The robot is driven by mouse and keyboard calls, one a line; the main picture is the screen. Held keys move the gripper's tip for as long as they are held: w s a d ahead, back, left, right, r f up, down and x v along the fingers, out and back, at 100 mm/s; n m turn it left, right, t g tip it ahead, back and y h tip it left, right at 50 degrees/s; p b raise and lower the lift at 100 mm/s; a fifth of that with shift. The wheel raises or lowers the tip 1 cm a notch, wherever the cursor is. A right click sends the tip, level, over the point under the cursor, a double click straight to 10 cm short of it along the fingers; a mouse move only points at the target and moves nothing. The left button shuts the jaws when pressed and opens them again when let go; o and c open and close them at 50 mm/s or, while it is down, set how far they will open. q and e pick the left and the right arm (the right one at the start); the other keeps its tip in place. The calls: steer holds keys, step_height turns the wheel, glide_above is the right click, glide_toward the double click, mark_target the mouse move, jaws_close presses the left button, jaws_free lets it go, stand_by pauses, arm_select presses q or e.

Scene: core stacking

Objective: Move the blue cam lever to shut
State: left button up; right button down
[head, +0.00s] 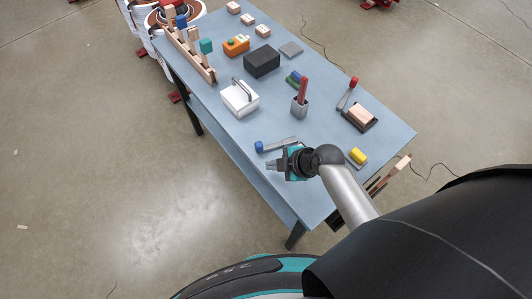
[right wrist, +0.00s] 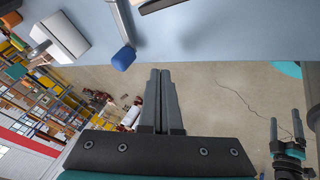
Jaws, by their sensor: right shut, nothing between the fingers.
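The blue cam lever (head: 259,147) has a blue knob and a grey bar running right from it, near the table's left edge. In the right wrist view, its blue knob (right wrist: 124,58) is at the upper left, near the table edge, apart from my fingers. My right gripper (head: 268,164) is shut and empty just below the lever in the head view; its closed fingers (right wrist: 161,100) point at the floor beyond the table. My arm hides part of the lever's base. My left gripper (right wrist: 287,140) appears only at the right of the right wrist view, its fingers apart.
A yellow piece (head: 359,156) lies beyond my right arm. Floor lies left of the table.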

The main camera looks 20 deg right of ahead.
mark_target(257, 154)
steer(key=shift+w+a+f, duration=0.1)
steer(key=shift+w+f, duration=0.05)
steer(key=shift+w, duration=0.6)
steer(key=shift+w+a+f, duration=0.1)
steer(key=shift+w+f, duration=0.05)
steer(key=shift+w, duration=0.6)
steer(key=shift+w+a+f, duration=0.1)
steer(key=shift+w+f, duration=0.05)
steer(key=shift+w, duration=0.6)
steer(key=shift+w, duration=0.15)
